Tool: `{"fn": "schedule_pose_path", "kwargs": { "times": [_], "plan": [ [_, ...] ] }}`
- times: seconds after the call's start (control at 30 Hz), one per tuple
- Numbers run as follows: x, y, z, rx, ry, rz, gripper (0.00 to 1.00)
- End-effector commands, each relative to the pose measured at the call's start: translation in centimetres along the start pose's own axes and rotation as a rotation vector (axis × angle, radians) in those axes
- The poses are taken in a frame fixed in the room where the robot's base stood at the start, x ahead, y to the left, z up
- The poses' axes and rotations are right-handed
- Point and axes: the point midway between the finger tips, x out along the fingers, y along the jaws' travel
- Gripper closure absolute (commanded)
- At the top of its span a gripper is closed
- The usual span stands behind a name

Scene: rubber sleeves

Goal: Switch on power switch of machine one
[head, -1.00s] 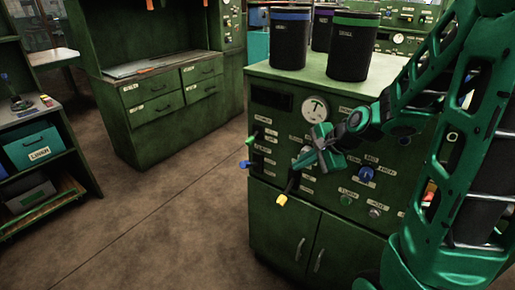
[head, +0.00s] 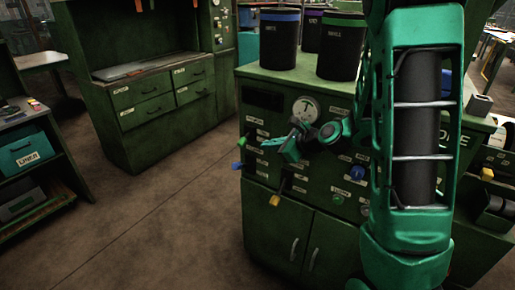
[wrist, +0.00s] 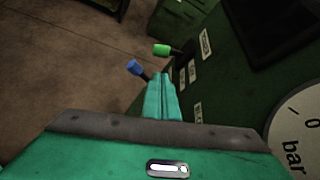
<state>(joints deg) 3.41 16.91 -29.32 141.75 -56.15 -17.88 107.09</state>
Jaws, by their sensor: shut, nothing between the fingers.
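A green machine cabinet (head: 262,175) has a panel with a round gauge (head: 306,109) and several small labels, too blurred to read in the head view. A green-tipped lever (head: 241,142) and a blue-tipped lever (head: 237,166) stick out at the panel's left edge. A yellow-tipped lever (head: 275,200) is lower down. I cannot tell which is the power switch. My gripper (head: 265,143) is shut and empty in front of the panel, pointing left. In the wrist view its closed fingers (wrist: 165,85) point towards the green-tipped lever (wrist: 161,50) and the blue-tipped lever (wrist: 134,67), apparently apart from both.
Dark canisters with blue (head: 279,42) and green (head: 341,50) rims stand on the cabinet top. A blue knob (head: 357,173) is at the panel's right. A drawer cabinet (head: 150,130) stands behind, and a shelf (head: 50,150) stands at left. The floor between is clear.

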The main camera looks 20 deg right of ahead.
Motion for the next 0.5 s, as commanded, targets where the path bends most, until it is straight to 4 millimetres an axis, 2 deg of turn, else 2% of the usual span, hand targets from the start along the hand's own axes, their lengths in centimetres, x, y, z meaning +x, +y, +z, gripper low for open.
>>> {"fn": "schedule_pose_path", "kwargs": {
  "times": [0.3, 0.5],
  "plan": [
    [5.2, 0.2, 0.0, -0.004, 0.001, 0.005, 1.00],
    [7.9, 0.1, 0.0, -0.004, 0.001, 0.003, 1.00]
  ]
}}
